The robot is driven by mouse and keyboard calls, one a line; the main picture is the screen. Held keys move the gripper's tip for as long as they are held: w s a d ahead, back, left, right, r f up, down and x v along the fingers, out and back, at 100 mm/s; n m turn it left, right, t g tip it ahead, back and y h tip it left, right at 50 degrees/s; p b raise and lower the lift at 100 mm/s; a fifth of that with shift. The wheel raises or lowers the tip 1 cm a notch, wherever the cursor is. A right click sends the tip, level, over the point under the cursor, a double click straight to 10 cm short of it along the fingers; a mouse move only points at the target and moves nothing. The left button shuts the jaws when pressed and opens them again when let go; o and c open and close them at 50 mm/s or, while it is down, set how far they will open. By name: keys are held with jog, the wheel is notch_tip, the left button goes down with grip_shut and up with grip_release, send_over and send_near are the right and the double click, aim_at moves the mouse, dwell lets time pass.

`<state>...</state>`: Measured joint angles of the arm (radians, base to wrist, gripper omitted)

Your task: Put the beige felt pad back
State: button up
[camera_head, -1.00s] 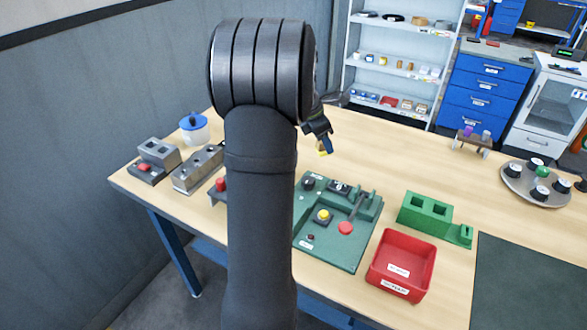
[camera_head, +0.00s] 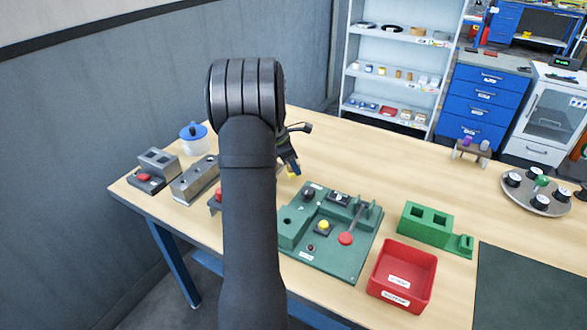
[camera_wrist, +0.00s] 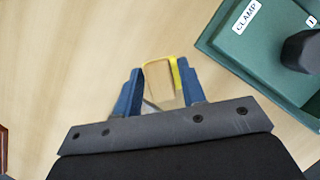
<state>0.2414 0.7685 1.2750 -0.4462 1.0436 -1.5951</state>
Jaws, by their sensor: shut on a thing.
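My gripper (camera_head: 291,170) is in the air over the table, at the upper left of the green fixture, mostly behind my own arm in the head view. In the wrist view its two blue fingers (camera_wrist: 161,90) are shut on a small beige piece with a yellow edge, which I take to be the beige felt pad (camera_wrist: 160,82). Only a little yellow of what I hold shows in the head view. No other beige pad can be made out. Wood tabletop shows below the fingers.
The green fixture (camera_head: 330,262), with knobs and a red-ended lever, lies just right of my gripper. A red bin (camera_head: 402,275) and a green two-hole block (camera_head: 427,226) stand further right. Grey blocks (camera_head: 195,180) and a blue-lidded pot (camera_head: 195,140) stand left.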

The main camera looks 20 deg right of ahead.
jog(key=shift+f, duration=1)
jog(key=shift+f, duration=0.2)
jog(key=o, duration=0.9)
jog(key=shift+o, duration=0.2)
jog(key=shift+r, duration=0.1)
jog(key=v, duration=1.2)
jog(key=shift+d+r, duration=0.1)
jog(key=shift+r, duration=0.05)
